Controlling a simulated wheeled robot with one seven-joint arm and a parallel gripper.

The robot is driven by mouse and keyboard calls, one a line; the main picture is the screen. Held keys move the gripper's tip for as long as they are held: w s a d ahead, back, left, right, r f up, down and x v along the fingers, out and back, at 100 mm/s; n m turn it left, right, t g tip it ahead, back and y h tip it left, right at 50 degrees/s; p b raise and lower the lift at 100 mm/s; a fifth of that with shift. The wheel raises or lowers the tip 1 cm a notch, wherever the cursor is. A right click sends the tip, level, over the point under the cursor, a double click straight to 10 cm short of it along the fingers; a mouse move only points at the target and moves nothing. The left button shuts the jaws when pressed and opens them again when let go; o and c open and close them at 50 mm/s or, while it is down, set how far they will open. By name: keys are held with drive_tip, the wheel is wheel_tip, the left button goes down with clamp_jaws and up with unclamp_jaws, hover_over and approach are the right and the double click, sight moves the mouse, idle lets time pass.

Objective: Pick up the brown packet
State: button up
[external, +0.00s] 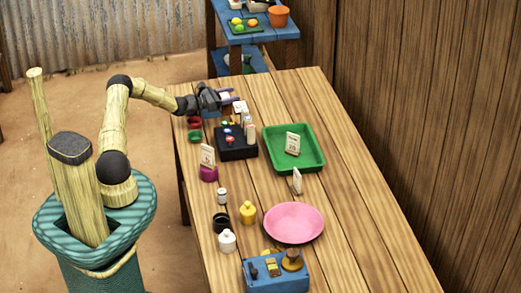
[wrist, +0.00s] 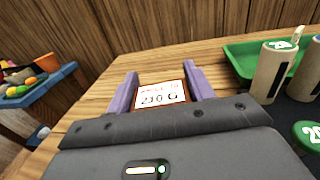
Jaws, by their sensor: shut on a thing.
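The brown packet (wrist: 160,93) shows in the wrist view between the two purple fingers of my gripper (wrist: 160,86). Its face carries a white label with printed writing and a brown edge. My gripper is shut on it, with one finger at each side. In the external view my gripper (external: 229,98) is over the far left end of the wooden table. The packet is small and partly hidden there. I cannot tell whether it touches the table.
A black block (external: 236,143) with bottles and coloured knobs stands close to my gripper. A green tray (external: 309,159) is to its right. A blue shelf (external: 255,33) stands beyond the table.

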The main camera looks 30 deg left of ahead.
wheel_tip(320, 180, up, 6)
drive_tip(key=shift+f, duration=0.15)
